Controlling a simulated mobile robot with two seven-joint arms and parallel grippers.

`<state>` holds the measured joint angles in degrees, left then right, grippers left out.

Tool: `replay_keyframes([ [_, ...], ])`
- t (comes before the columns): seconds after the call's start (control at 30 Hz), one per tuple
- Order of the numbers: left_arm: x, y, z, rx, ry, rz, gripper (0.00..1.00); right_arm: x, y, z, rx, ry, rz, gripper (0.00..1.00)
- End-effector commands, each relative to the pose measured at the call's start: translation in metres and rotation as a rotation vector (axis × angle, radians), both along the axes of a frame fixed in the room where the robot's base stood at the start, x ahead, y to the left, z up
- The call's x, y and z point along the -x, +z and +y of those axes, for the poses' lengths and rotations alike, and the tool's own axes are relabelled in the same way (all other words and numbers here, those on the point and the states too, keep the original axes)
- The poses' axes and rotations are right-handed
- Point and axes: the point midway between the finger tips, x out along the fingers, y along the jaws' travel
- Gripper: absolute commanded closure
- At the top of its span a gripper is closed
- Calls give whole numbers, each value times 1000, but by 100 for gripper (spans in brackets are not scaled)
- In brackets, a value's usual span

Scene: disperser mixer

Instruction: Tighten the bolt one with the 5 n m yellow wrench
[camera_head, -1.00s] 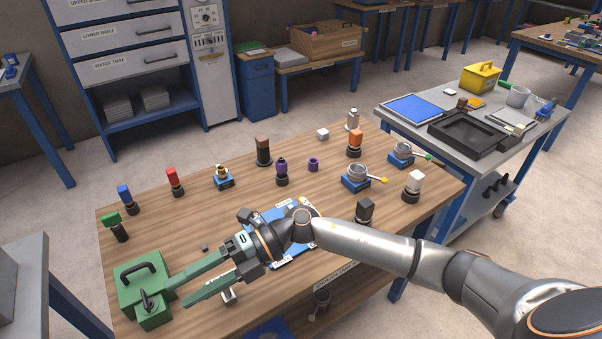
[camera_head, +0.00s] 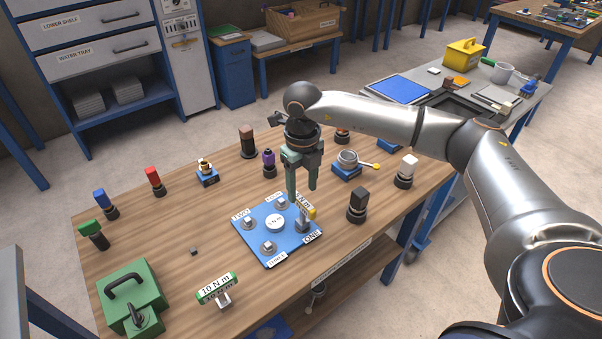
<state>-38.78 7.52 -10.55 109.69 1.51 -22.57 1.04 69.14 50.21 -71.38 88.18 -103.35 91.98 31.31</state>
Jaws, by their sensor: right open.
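A blue plate (camera_head: 256,226) lies on the wooden table, with bolts beside labels TWO, THREE, ONE and one partly readable label. The yellow wrench (camera_head: 312,212) is on the plate's right side near the ONE label (camera_head: 313,236). Its metal head (camera_head: 302,224) is at bolt one, which it hides; I cannot tell how it is seated. My right gripper (camera_head: 302,191) is open and points down just above the wrench, partly covering its "N m" label. I cannot tell whether the fingers touch it. My left gripper is not in view.
A green 10 N m wrench (camera_head: 217,287) stands at the table's front, right of a green toolbox (camera_head: 131,297). A black-topped part (camera_head: 358,204) stands right of the plate. Several coloured parts line the back. The wood left of the plate is mostly clear.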

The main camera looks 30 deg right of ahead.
Motion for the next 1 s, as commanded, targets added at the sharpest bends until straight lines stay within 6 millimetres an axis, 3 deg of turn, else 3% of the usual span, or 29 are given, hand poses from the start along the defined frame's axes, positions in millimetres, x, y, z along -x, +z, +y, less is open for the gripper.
replay_keyframes([
  [0.2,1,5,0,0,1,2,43,1,-44,1,-2,2,3,43],
  [0.43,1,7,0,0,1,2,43,0,-75,2,-3,3,1,43],
  [0.87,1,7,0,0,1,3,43,0,-86,1,-3,3,-1,43],
  [1.0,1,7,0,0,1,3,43,0,-86,1,-3,3,-1,56],
])
